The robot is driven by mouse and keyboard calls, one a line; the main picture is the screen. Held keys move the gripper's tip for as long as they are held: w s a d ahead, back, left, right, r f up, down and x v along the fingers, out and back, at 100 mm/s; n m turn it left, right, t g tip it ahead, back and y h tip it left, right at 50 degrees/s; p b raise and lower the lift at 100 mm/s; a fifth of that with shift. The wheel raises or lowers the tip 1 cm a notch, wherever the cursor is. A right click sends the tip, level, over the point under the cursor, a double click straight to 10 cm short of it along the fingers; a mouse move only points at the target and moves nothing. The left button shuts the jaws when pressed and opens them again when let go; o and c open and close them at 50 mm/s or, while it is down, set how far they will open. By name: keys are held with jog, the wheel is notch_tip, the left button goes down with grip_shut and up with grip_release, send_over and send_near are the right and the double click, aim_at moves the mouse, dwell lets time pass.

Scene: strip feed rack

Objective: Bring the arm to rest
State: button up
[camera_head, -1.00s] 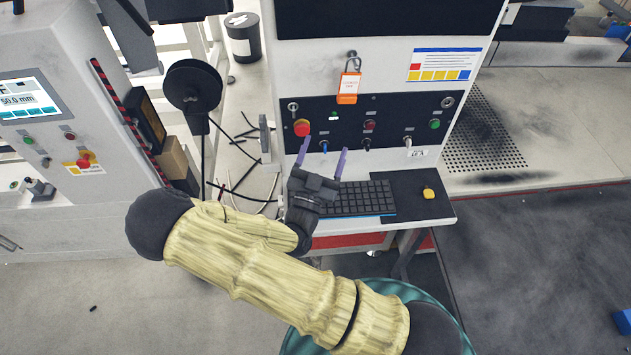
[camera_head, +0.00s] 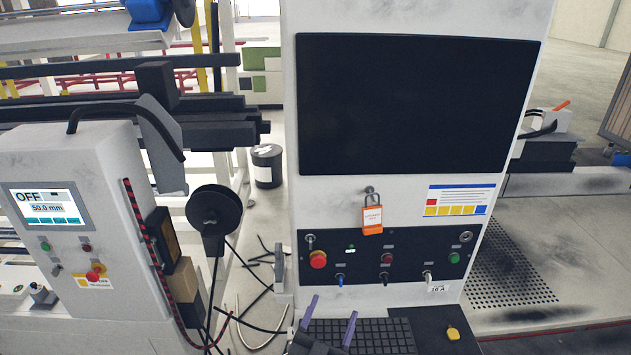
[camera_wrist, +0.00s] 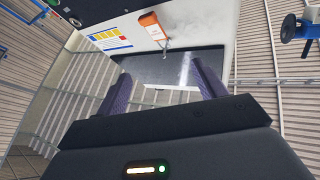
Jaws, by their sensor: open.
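My gripper (camera_head: 328,326) shows at the bottom edge of the head view, its two purple fingers apart with nothing between them. It is in front of the control cabinet (camera_head: 424,205), over the keyboard (camera_head: 385,338). In the wrist view my gripper (camera_wrist: 160,88) is also open and empty. Beyond its fingers are the cabinet's dark screen (camera_wrist: 180,68) and the orange padlock tag (camera_wrist: 152,26). Most of my arm is out of the head view.
The cabinet's panel has a red button (camera_head: 318,260) and several switches. The orange padlock tag (camera_head: 372,219) hangs above it. A machine with a small display (camera_head: 50,208) reading OFF and 50.0 mm stands at left.

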jog(key=s+d+m+g+h, duration=0.35)
jog(key=d+m+g, duration=0.35)
jog(key=m, duration=0.3)
jog(key=s+d+m+g+h, duration=0.2)
jog(key=d+m+g+h, duration=0.2)
jog(key=d+m+g, duration=0.45)
jog(key=s+a+f+m+g+y, duration=0.15)
jog(key=s+m+g+y, duration=0.3)
jog(key=m, duration=0.85)
jog(key=s+f+m+g+y, duration=0.35)
jog(key=s+m+y, duration=0.2)
jog(key=m, duration=0.75)
jog(key=w+a+r+m+t+y, duration=0.3)
jog(key=w+r+m+t+y, duration=0.2)
jog(key=m, duration=1.4)
notch_tip(320, 180, up, 3)
jog(key=shift+w+a+f+m+t+y, duration=0.1)
jog(key=shift+w+a+m+t+y, duration=0.2)
jog(key=shift+w+y, duration=0.9)
jog(key=shift+d, duration=0.1)
